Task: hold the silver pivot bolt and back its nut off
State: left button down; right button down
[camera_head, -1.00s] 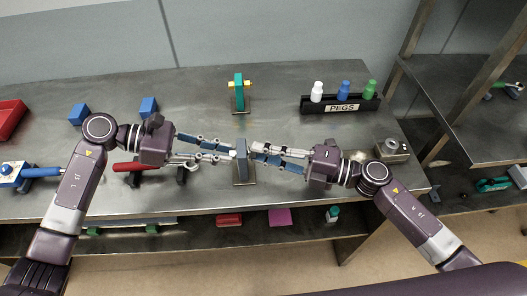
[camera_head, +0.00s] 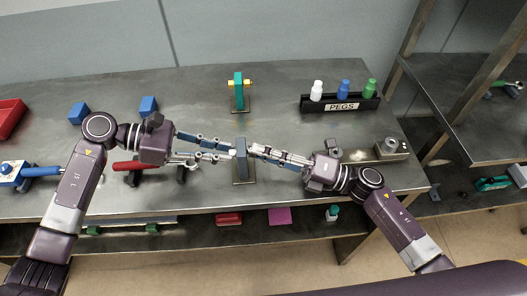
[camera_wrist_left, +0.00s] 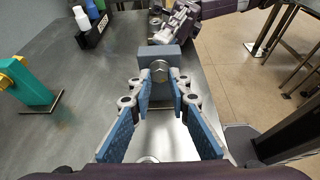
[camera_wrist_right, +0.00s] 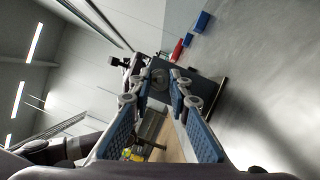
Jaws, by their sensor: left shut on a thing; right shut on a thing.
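A grey-blue block (camera_head: 241,162) stands upright on a small plate on the bench, between my two grippers. My left gripper (camera_head: 232,153) is shut on the round silver end of the pivot bolt, which shows between its fingertips in the left wrist view (camera_wrist_left: 159,70). My right gripper (camera_head: 252,151) comes in from the opposite side and is shut on the nut (camera_wrist_right: 159,78), seen between its fingertips in the right wrist view. The fingers hide much of both ends, and the bolt's shank inside the block is hidden.
A teal block with yellow ends (camera_head: 239,90) stands behind. A black PEGS rack (camera_head: 341,106) with white, blue and green pegs is back right. A red-handled tool (camera_head: 128,166) lies under my left gripper. Blue blocks (camera_head: 148,106) and a grey device (camera_head: 390,149) are farther off.

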jog(key=shift+s+a, duration=0.1)
jog(key=c, duration=1.8)
grip_release()
jog(key=m+h, duration=0.1)
jog(key=m, duration=0.1)
jog(key=m+h, duration=0.1)
jog(key=m, duration=0.2)
jog(key=shift+r+m+g, duration=0.2)
jog(key=shift+m+g, duration=0.1)
jog(key=m+g+h, duration=0.1)
jog(key=m, duration=0.1)
jog(key=m+g, duration=0.1)
jog(key=m, duration=0.2)
jog(key=shift+w+r+h, duration=0.15)
jog(key=shift+w+h, duration=0.05)
jog(key=shift+h, duration=0.2)
jog(key=v, duration=1.2)
